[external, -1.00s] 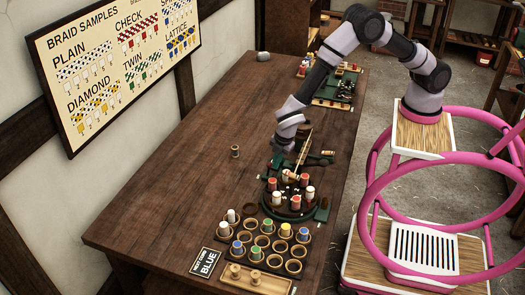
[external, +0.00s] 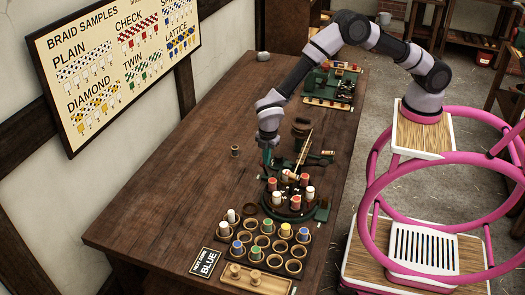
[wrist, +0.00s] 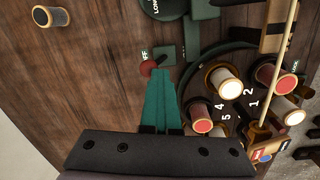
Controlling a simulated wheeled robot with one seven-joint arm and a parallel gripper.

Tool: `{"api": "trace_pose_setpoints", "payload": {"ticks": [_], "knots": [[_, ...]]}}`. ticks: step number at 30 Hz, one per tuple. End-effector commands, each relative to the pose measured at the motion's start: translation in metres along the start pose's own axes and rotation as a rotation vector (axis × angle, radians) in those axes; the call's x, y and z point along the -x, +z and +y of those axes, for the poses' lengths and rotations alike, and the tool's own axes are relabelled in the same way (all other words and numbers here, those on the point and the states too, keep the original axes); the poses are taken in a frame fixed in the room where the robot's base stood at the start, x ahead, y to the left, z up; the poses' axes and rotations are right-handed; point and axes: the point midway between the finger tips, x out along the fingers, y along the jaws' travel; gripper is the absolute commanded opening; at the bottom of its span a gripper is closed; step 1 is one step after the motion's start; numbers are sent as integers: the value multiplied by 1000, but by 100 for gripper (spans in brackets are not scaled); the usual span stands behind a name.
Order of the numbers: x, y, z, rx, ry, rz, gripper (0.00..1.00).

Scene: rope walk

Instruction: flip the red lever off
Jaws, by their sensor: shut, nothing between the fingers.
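The red lever's round knob (wrist: 149,68) shows in the wrist view, beside a small dark green block (wrist: 165,55) with a white label partly reading "FF". My gripper (wrist: 161,72) has its green fingers shut together and empty. The fingertips are at the right edge of the knob; I cannot tell whether they touch it. In the external view my gripper (external: 267,166) points down over the table, left of the round bobbin stand (external: 293,214). I cannot make out the lever there.
The stand carries several red and white bobbins (wrist: 224,79) close right of the fingers. A lone bobbin (external: 235,150) stands to the left. A rack of cups (external: 267,241) sits at the front. The table's left part (external: 175,190) is clear.

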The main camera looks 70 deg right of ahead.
Motion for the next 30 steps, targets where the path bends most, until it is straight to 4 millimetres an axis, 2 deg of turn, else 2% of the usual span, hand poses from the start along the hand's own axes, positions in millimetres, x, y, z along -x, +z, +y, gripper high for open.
{"api": "trace_pose_setpoints", "payload": {"ticks": [1, 14, 17, 27, 30], "knots": [[1, -1, 7, 2, 13, 7, 0], [5, 0, 11, 2, 19, 8, 0], [15, -1, 13, 1, 17, 8, 0], [76, -6, 26, 0, 9, 6, 0], [87, -7, 29, 0, 7, 5, 0]]}}
